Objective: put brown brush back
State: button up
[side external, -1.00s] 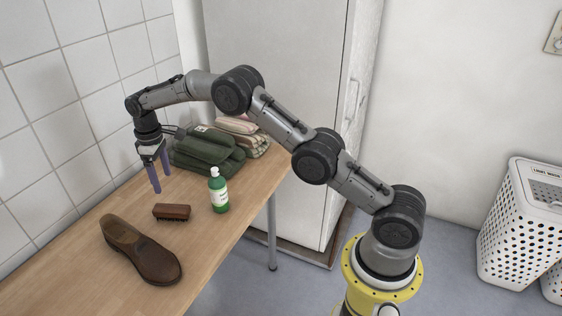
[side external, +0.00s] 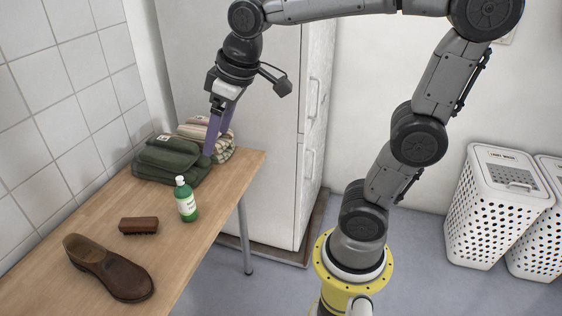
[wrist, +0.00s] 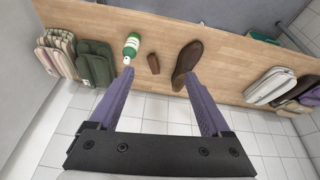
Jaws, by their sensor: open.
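The brown brush (side external: 139,225) lies on the wooden table (side external: 190,247), between the brown shoe (side external: 112,270) and the green bottle (side external: 187,201). In the wrist view the brush (wrist: 154,63) also lies between the bottle (wrist: 131,47) and the shoe (wrist: 187,62). My gripper (side external: 212,152) is open and empty, with purple fingers. In the side view it is raised and appears in front of the folded towels. In the wrist view its fingers (wrist: 159,78) are spread wide with nothing between them.
Folded green towels (side external: 172,158) and striped towels (side external: 205,137) lie at the table's far end. More folded textiles (wrist: 269,86) show at right in the wrist view. A tall cabinet (side external: 245,110) stands behind the table. White perforated hampers (side external: 495,215) stand at right.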

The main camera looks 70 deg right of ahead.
jog(key=s+f+m+t, duration=0.1)
jog(key=s+f, duration=0.3)
jog(key=s, duration=0.8)
jog(key=shift+f, duration=0.3)
